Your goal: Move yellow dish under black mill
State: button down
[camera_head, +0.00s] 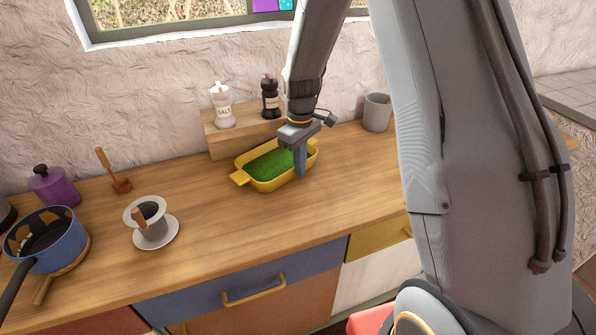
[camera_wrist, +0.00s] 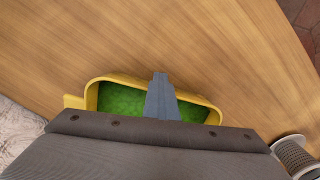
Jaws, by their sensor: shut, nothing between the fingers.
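The yellow dish (camera_head: 266,184) is a rectangular dish with a handle at each end and a green filling. It sits on the wooden counter in front of a small wooden riser. The black mill (camera_head: 270,97) stands upright on the riser, behind the dish, next to a white salt mill (camera_head: 221,106). My gripper (camera_head: 301,174) is shut and empty, pointing down at the front right edge of the dish. In the wrist view my gripper (camera_wrist: 161,80) overlaps the yellow dish (camera_wrist: 90,97); I cannot tell whether they touch. My wrist hides part of the dish there.
The riser (camera_head: 236,138) stands against the wall. A grey cup (camera_head: 376,113) is at the back right. At left are a cup on a saucer (camera_head: 170,237), a blue pot (camera_head: 62,240), a purple jar (camera_head: 55,190) and a wooden-handled tool (camera_head: 120,184). The counter's front middle is clear.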

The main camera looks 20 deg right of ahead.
jog(key=shift+w+r, duration=0.15)
jog(key=shift+w, duration=0.2)
